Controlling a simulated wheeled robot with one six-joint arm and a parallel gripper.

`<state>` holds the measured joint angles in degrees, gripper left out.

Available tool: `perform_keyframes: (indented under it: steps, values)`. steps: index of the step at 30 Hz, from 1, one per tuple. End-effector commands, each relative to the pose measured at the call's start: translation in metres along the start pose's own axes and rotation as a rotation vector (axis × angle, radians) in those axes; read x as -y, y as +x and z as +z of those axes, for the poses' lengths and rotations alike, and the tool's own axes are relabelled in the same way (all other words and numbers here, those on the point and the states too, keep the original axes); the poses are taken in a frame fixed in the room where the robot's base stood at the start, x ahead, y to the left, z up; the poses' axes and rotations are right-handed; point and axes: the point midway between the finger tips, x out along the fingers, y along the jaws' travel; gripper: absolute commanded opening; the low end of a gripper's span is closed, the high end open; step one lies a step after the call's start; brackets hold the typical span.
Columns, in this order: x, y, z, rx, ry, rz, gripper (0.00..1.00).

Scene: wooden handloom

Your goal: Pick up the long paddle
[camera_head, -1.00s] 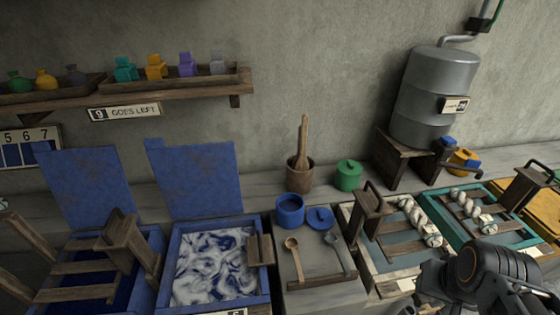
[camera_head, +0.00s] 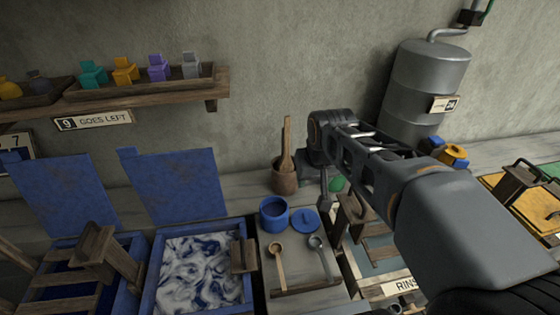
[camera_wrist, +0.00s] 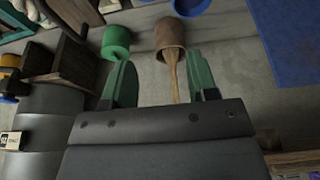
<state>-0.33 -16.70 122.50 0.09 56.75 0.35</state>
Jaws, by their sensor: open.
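The long paddle (camera_head: 287,142) is a wooden stick standing upright, slightly tilted, in a brown wooden pot (camera_head: 285,180) by the wall. Its lower end is hidden inside the pot. In the wrist view the paddle (camera_wrist: 175,78) runs from the pot (camera_wrist: 169,33) toward my gripper and passes behind the palm, nearer the right finger. My gripper (camera_wrist: 160,78) is open and empty, its green fingers apart. In the head view my gripper (camera_head: 325,190) hangs just right of the pot, partly hard to make out. I cannot tell how deep the paddle lies relative to the fingers.
A green canister (camera_wrist: 116,42) stands beside the pot, close to the left finger. A blue pot (camera_head: 274,213) with its lid (camera_head: 305,219) and two ladles (camera_head: 278,262) are in front. A grey tank (camera_head: 425,90) stands right; a shelf (camera_head: 150,97) is upper left.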

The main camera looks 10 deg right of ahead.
Motion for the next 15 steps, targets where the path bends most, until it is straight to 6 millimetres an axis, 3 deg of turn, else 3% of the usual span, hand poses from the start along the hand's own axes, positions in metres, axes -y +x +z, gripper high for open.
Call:
perform_keyframes:
  steps: [1,6,12,15]
  values:
    - [0.001,-0.017,-0.034,0.006,-0.003,0.0,0.53]
    - [0.004,-0.038,-0.124,0.018,-0.009,-0.001,0.53]
    - [0.004,-0.041,-0.205,0.027,-0.008,0.0,0.53]
    - [0.003,-0.037,-0.233,0.031,-0.006,0.001,0.53]
